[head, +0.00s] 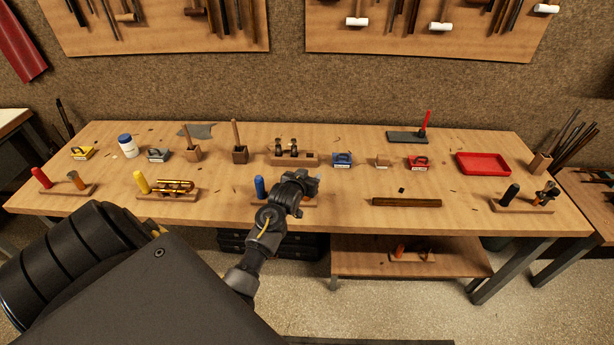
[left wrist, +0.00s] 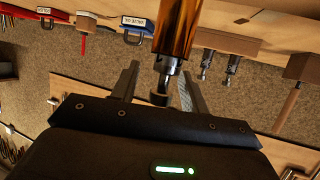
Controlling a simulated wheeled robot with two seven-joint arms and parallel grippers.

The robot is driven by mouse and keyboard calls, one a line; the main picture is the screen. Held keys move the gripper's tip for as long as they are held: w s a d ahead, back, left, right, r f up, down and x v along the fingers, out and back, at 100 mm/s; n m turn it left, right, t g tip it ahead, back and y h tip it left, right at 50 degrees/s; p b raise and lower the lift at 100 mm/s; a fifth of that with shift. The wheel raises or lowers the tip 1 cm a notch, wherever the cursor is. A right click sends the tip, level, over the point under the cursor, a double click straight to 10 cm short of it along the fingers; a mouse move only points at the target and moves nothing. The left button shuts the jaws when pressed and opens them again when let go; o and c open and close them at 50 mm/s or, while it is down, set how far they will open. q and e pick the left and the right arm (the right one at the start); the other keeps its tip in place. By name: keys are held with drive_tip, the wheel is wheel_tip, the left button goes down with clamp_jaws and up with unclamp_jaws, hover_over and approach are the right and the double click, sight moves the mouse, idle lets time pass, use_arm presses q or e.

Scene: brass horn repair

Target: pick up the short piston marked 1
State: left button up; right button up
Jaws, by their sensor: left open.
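My left gripper (head: 304,183) is open over a wooden holder (head: 272,203) with a blue post (head: 260,187), near the table's front. In the left wrist view, a shiny brass cylinder with a grey metal stem (left wrist: 178,38) reaches between the open fingers (left wrist: 160,78). I cannot tell whether they touch it, and no number shows on it. The gripper hides this part in the head view. Two small metal pistons (head: 293,147) stand in a wooden block (head: 308,160) farther back. They also show in the left wrist view (left wrist: 207,64). My right gripper is out of view.
A blue labelled box (head: 342,160) and a red one (head: 418,163) stand right of the block. A red tray (head: 483,163) is at the back right. Brass tubes (head: 175,187) lie on a yellow-post holder at left. A dark bar (head: 407,202) lies at the front right.

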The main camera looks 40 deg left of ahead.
use_arm(q)
clamp_jaws()
idle(0.3)
drive_tip(key=shift+r, duration=0.1)
